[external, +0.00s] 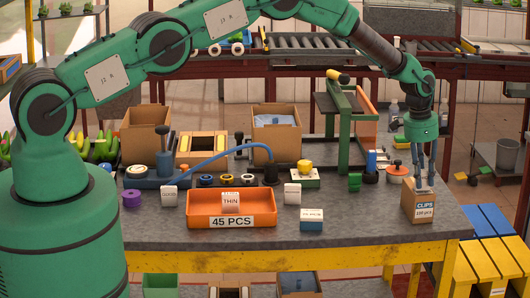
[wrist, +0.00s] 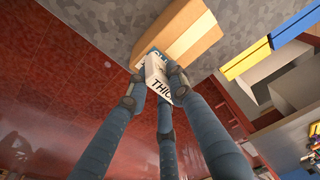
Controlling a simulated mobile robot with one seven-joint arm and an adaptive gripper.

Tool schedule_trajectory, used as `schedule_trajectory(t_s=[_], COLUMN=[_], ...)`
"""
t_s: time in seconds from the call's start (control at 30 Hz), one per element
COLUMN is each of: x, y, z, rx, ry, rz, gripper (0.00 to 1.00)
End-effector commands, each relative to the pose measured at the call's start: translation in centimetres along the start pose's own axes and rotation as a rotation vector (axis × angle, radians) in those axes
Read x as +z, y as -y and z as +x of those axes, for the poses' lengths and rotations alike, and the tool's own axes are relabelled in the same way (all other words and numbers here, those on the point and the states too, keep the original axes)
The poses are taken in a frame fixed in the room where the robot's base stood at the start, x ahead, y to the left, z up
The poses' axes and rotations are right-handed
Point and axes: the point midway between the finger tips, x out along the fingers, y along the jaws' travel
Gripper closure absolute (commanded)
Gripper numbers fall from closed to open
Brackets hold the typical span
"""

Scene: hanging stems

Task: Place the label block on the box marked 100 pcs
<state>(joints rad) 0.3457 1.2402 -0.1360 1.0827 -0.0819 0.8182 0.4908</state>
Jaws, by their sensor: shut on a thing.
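A brown box (external: 418,203) marked CLIPS stands at the right end of the table; its small count line looks like 100 pcs. My gripper (external: 424,184) points down right over its top. In the wrist view my gripper (wrist: 160,92) is shut on a white label block (wrist: 156,72) lettered THICK, partly covered by the fingers. The box (wrist: 185,38) lies just beyond the block in that view. The block overlaps the box's edge in the picture; I cannot tell whether they touch.
An orange tray (external: 262,236) marked 45 PCS holds a block (external: 231,202) lettered THIN. White blocks stand on both sides of it, and a small blue-and-white box (external: 312,220) is in front. The table's right edge is close to the CLIPS box. Yellow and blue bins (external: 465,265) stand beyond.

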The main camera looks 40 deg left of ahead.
Motion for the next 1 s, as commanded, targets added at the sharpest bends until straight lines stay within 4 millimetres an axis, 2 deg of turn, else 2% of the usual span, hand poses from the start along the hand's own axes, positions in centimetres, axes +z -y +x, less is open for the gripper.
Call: schedule_trajectory(t_s=[0.03,0.07,0.13,0.67,0.83,1.0], x=[0.1,0.1,0.1,-0.1,0.0,-0.1], y=[0.0,0.0,0.0,0.0,0.0,0.1], z=[0.2,0.2,0.2,-0.3,-1.4,-3.3], rx=[0.0,0.0,0.0,0.0,0.0,-0.001], ry=[0.0,0.001,0.001,0.0,0.0,-0.002], rz=[0.0,0.0,0.0,0.0,0.0,0.0], gripper=[1.0,0.75,0.61,0.6,0.6,0.6])
